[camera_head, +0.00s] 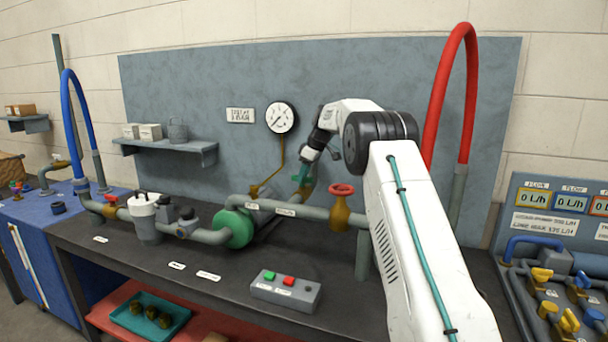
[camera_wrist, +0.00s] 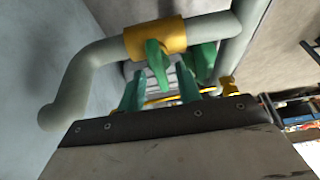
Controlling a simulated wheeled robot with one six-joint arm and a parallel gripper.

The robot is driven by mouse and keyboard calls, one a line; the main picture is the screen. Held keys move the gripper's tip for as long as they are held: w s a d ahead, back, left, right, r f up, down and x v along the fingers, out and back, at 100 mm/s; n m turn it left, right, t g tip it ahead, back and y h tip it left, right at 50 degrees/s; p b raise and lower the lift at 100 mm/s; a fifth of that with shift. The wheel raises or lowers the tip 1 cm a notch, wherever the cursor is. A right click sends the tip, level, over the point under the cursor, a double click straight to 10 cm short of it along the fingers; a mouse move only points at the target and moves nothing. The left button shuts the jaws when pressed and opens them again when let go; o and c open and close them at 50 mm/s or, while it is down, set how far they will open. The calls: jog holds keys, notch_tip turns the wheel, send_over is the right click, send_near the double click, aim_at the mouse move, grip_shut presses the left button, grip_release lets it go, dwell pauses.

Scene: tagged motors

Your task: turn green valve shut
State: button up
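The green valve handle (camera_wrist: 157,62) sits on a yellow valve body (camera_wrist: 170,37) on a grey pipe in the wrist view. Another green piece (camera_wrist: 204,62) shows to its right; I cannot tell if it is part of the handle. My gripper (camera_wrist: 160,88) has teal fingers that stand apart, with a gap between them, close to the handle. The handle does not look clamped. In the head view my gripper (camera_head: 303,174) is at the yellow valve body (camera_head: 308,191), below the gauge. My wrist and the small size hide the contact there.
A red-wheeled valve (camera_head: 341,205) stands right of my gripper, beside my arm. A pressure gauge (camera_head: 281,117) is on the back panel. A green pump (camera_head: 235,228), a button box (camera_head: 286,290) and a shelf (camera_head: 168,147) are nearby. The bench front is mostly clear.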

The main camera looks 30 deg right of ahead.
jog(key=shift+v, duration=3.9)
